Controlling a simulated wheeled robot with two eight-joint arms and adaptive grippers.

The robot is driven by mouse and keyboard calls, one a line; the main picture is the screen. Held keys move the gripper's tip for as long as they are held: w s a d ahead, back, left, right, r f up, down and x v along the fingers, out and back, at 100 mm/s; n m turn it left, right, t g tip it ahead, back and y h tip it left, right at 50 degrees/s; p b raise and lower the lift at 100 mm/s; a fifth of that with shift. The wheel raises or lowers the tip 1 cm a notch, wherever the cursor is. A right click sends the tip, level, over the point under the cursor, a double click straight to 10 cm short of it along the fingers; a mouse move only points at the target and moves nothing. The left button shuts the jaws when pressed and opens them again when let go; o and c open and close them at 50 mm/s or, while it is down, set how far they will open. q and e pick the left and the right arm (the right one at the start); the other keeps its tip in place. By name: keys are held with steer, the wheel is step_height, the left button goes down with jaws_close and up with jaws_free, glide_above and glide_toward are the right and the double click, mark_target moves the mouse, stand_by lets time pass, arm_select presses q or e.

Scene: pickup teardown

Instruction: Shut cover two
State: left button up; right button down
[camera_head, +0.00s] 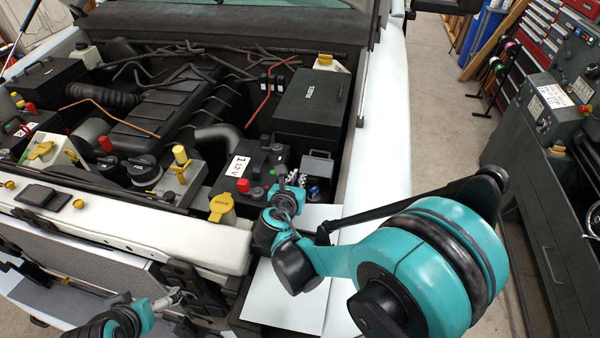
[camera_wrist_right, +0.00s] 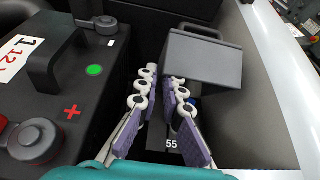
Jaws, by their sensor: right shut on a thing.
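A small grey cover with a handle (camera_wrist_right: 205,62) stands raised over a dark box in the right wrist view; it also shows in the head view (camera_head: 318,165), beside the battery. No number two is readable on it. My right gripper (camera_wrist_right: 163,82) has its fingers close together at the cover's near left edge and is shut on it; the exact contact is partly hidden by the right finger. In the head view my right gripper (camera_head: 290,182) reaches down between the battery and the fender. My left gripper (camera_head: 148,300) is low at the left before the grille, fingers apart and empty.
The black battery (camera_head: 258,165) with a "12V" label and red terminal stands left of the cover. A large black box (camera_head: 310,105) stands behind it. The white fender (camera_head: 385,130) bounds the right side. A yellow cap (camera_head: 221,206) sits near the front edge.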

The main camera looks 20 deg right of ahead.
steer(key=shift+s+a+r, duration=0.1)
steer(key=shift+s+a, duration=0.15)
steer(key=shift+a, duration=0.05)
steer(key=shift+s+a+f+b, duration=0.4)
steer(key=shift+s+f+b, duration=0.25)
steer(key=shift+s+f, duration=0.15)
stand_by(0.3)
